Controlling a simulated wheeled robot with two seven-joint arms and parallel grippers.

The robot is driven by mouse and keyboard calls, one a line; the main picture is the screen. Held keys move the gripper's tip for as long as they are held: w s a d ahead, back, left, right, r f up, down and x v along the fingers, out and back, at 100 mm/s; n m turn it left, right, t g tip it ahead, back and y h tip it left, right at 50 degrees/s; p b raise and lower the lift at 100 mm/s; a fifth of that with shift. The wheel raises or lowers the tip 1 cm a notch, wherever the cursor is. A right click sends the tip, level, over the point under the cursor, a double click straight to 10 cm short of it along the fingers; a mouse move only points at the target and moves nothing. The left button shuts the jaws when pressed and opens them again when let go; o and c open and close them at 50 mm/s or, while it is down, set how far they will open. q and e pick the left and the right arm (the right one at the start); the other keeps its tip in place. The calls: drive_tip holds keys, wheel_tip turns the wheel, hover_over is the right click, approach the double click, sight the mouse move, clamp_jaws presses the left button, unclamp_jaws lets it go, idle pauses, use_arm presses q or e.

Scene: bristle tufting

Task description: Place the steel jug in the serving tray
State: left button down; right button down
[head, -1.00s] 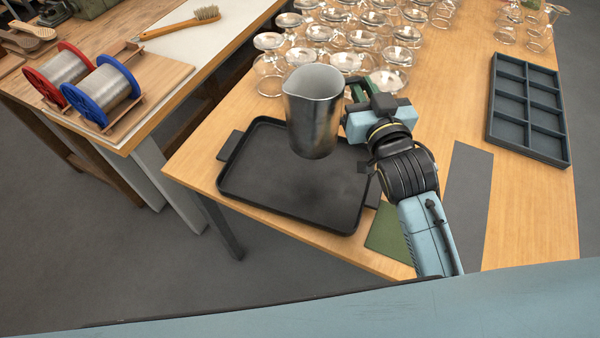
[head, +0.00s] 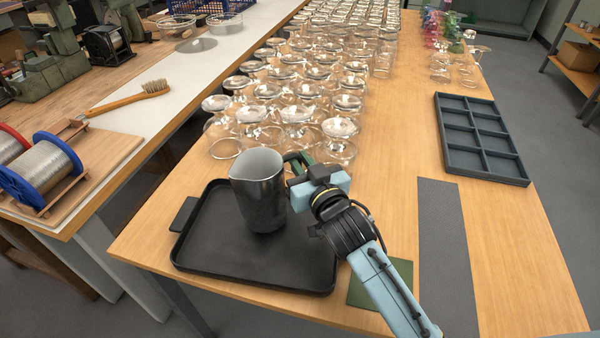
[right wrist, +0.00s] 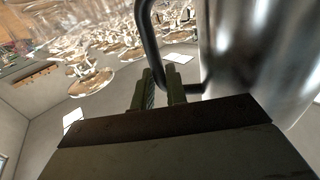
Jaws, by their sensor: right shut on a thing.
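The steel jug (head: 260,192) is upright over the black serving tray (head: 205,257) in the head view. Its base shows against the tray floor; I cannot tell whether it touches. My right gripper (head: 298,166) is shut on the jug's handle, on the jug's right side. In the right wrist view the fingers (right wrist: 160,90) close around the dark handle (right wrist: 150,35), and the shiny jug body (right wrist: 255,50) fills the right. My left gripper is not in view.
Many upside-down glasses (head: 297,115) stand close behind the tray. A dark compartment tray (head: 478,140) lies at the right, with a grey mat (head: 443,240) and a green mat (head: 368,290) nearer. Wire spools (head: 42,172) sit on the left bench. The tray's left part is bare.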

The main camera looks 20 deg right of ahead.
wheel_tip(320, 180, down, 2)
drive_tip(key=shift+f, duration=0.1)
drive_tip(key=c, duration=1.4)
unclamp_jaws()
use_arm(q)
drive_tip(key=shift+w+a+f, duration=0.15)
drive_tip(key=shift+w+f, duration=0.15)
